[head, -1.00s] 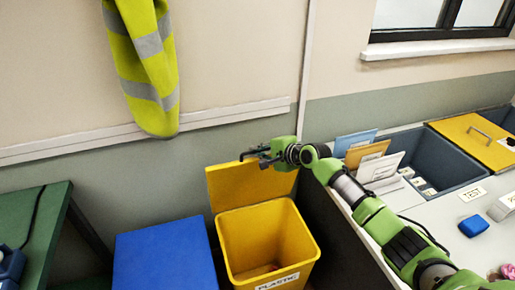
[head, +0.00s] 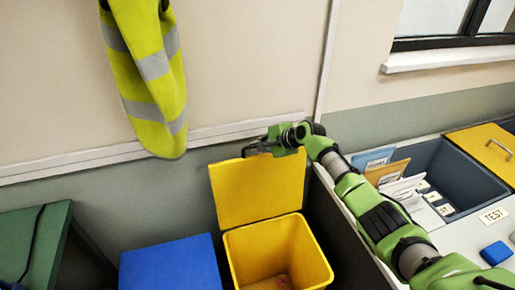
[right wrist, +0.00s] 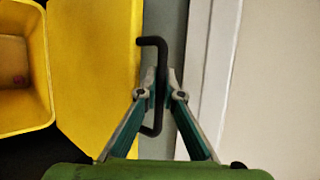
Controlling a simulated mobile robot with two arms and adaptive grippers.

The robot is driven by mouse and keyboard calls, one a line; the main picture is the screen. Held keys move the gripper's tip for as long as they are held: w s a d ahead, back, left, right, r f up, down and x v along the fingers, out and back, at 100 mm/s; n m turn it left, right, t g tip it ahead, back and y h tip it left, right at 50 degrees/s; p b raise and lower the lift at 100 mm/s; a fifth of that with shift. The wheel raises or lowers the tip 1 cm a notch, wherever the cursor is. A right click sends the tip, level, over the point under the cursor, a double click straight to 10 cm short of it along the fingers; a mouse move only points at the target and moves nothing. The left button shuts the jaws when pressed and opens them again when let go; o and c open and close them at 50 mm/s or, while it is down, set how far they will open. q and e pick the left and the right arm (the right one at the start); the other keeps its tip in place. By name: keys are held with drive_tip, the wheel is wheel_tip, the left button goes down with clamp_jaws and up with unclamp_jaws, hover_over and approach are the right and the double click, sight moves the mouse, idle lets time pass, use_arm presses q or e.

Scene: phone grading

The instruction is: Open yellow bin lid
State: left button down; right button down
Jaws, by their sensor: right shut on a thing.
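The yellow bin (head: 232,262) stands on the floor with its mouth uncovered. Its yellow lid (head: 258,188) stands raised, nearly upright, behind the opening near the wall. My right gripper (head: 262,147) is at the lid's top edge. In the right wrist view its fingers (right wrist: 162,92) are shut on the lid's black handle (right wrist: 163,55), a bent bar beside the lid's edge. That view also shows the lid (right wrist: 100,75) and the bin's inside at the left. A small reddish thing (head: 283,281) lies at the bin's bottom. My left gripper is out of view.
A blue bin (head: 168,262) stands left of the yellow one. The wall with a hanging hi-vis vest (head: 150,75) is close behind. A worktop with a grey box (head: 460,165) is at the right.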

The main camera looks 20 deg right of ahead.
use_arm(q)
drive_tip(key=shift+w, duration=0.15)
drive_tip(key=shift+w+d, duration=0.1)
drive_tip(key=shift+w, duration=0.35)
use_arm(e)
drive_tip(key=c, duration=2.2)
unclamp_jaws()
drive_tip(key=shift+s, duration=0.1)
drive_tip(key=shift+o, duration=0.2)
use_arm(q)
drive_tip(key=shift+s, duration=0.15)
use_arm(e)
drive_tip(key=v, duration=1.2)
drive_tip(key=shift+r, duration=0.1)
